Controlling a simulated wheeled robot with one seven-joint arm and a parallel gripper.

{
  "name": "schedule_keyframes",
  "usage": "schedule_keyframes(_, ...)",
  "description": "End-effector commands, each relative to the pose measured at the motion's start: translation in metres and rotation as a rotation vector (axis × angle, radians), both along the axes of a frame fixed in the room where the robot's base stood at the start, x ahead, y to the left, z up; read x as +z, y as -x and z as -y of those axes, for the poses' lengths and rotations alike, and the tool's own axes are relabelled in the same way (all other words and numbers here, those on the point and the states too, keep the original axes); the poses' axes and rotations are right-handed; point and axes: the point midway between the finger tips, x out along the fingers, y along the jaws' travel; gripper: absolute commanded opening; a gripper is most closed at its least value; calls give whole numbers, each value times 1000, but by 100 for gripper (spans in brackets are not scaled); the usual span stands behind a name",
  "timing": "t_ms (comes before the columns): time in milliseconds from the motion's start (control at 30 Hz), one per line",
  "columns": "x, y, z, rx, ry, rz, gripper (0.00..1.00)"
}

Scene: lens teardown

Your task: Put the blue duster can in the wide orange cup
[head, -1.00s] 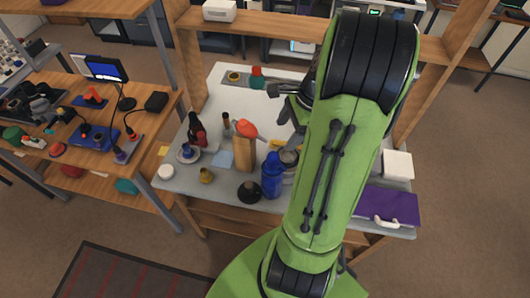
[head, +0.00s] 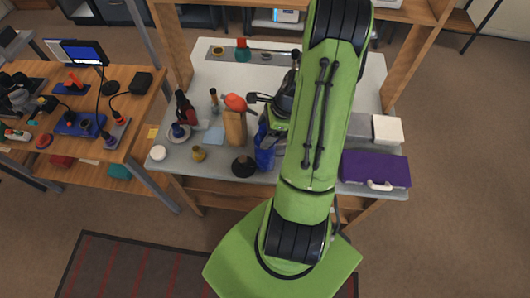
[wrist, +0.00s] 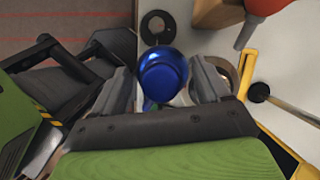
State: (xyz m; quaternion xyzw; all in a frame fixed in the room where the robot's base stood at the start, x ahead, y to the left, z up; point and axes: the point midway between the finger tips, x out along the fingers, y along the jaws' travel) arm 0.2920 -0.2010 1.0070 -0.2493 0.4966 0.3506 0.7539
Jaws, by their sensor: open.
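The blue duster can (head: 265,157) stands on the light worktable near its front edge, partly hidden by my arm in the head view. In the wrist view its shiny rounded blue top (wrist: 163,72) lies between my two fingers. My gripper (wrist: 163,88) is open, with a finger on either side of the can; I cannot tell whether either finger touches it. In the head view my gripper (head: 273,126) is just behind and above the can. An orange-red object (head: 235,102) is at the top of a wooden block; I cannot make out a wide orange cup for certain.
The wooden block (head: 235,128) stands close left of the can. A round black item (head: 243,167) lies at its front left. A dark bottle (head: 184,107) and a small yellow item (head: 198,153) are further left. A purple case (head: 375,169) lies right.

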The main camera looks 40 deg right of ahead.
Motion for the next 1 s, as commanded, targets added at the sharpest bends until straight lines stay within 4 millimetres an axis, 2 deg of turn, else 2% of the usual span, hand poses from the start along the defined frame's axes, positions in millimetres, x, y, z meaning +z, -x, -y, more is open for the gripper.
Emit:
schedule_keyframes(233,-5,-2,-1,0,1,2,76)
schedule_keyframes(267,-5,-2,-1,1,1,1,73)
schedule_keyframes(733,-5,-2,-1,1,1,1,1)
schedule_keyframes(1000,-4,-2,-1,1,2,3,0)
